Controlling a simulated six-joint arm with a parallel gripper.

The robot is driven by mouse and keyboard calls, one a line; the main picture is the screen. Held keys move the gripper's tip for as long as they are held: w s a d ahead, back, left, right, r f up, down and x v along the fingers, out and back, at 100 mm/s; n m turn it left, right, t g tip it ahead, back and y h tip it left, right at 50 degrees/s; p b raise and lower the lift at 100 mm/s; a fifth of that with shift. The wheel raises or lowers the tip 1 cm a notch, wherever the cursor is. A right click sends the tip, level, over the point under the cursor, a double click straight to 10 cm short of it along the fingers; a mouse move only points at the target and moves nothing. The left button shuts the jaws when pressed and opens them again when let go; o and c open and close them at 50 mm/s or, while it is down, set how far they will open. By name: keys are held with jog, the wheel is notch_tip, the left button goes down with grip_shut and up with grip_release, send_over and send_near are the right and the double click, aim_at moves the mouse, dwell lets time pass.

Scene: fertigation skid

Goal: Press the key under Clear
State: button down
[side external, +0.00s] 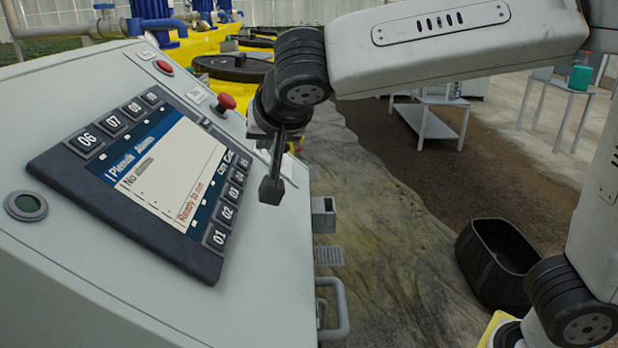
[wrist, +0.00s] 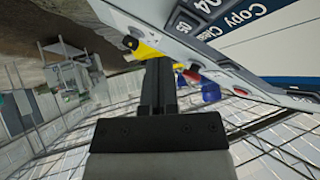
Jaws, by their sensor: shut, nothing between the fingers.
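The operator panel (side external: 120,225) has a lit screen (side external: 165,170) reading "No alarms" and "Ready to run". Numbered keys line two of its edges. The small labels Copy and Clear lie along the edge with keys 01 to 05; Clear appears beside key 05 (side external: 244,162). The wrist view shows key 05 (wrist: 183,26) and the Copy label (wrist: 246,14) at upper right, partly cut off. My gripper (side external: 271,190) is shut and empty, pointing down just right of the panel in the side view, apart from the keys. Its fingers (wrist: 158,75) also show in the wrist view.
A red mushroom button (side external: 226,102) stands on the sloped console close to my gripper. Another red button (side external: 164,67) and a round dark button (side external: 26,206) are on the console. A black bin (side external: 495,262) stands on the floor at right.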

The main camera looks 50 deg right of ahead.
jog(key=shift+s+d+r, duration=0.4)
jog(key=shift+r, duration=0.25)
jog(key=shift+s+d+r, duration=0.4)
jog(key=shift+r, duration=0.25)
jog(key=s+d+f+n+g+y, duration=0.1)
jog(key=s+d+f+n+g, duration=0.1)
jog(key=f, duration=0.8)
jog(key=s+d+f+n+g+y, duration=0.1)
jog(key=s+d+f+n+g, duration=0.1)
jog(key=s+d+f, duration=0.3)
jog(key=s+d+f+n+g+y, duration=0.1)
jog(key=s+d+f+n+g, duration=0.1)
jog(key=f, duration=1.2)
jog(key=s+d+n, duration=0.1)
jog(key=s+d, duration=0.1)
jog(key=d, duration=0.1)
jog(key=shift+d+f, duration=0.3)
